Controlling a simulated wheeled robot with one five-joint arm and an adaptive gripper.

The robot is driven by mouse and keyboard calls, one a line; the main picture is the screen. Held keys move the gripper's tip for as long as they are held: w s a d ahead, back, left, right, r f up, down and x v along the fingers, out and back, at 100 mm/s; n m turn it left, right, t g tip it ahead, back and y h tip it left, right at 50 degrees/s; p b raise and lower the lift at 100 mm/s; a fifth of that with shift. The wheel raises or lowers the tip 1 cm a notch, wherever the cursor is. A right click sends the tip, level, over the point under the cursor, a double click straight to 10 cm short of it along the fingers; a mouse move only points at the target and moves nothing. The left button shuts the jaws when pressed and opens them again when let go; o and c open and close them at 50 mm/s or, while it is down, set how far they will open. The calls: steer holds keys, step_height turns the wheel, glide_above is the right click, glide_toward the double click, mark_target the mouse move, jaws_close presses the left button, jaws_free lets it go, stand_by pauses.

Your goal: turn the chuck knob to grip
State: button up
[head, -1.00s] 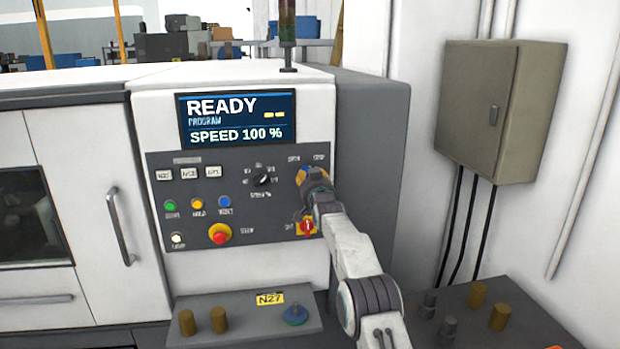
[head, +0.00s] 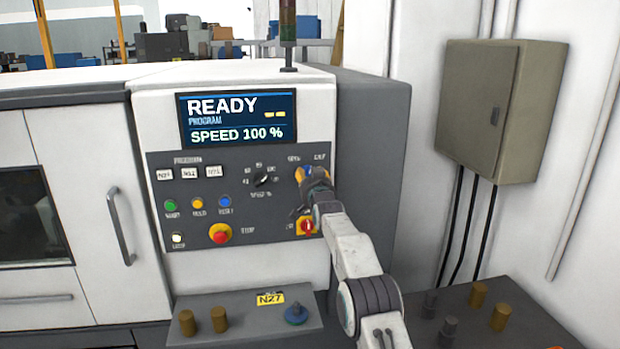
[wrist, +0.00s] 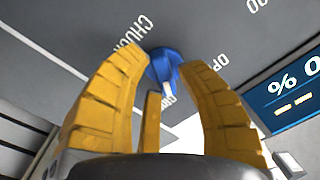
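The blue chuck knob (wrist: 163,64) is on the grey control panel, beside the printed word CHUCK. Its white pointer mark (wrist: 165,88) faces down in the wrist view, towards a label that is partly hidden and hard to read. In the head view my gripper (head: 307,176) covers most of the knob at the panel's upper right.
The red-on-yellow switch (head: 307,227) sits close below my gripper. The speed dial (head: 263,180) and red stop button (head: 220,234) are to the left. The screen (head: 238,119) above reads READY, SPEED 100 %. A grey ledge (head: 245,325) juts out below.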

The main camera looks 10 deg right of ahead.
steer(key=shift+o, duration=1.3)
steer(key=shift+s, duration=0.2)
steer(key=s, duration=1.1)
steer(key=shift+s, duration=0.35)
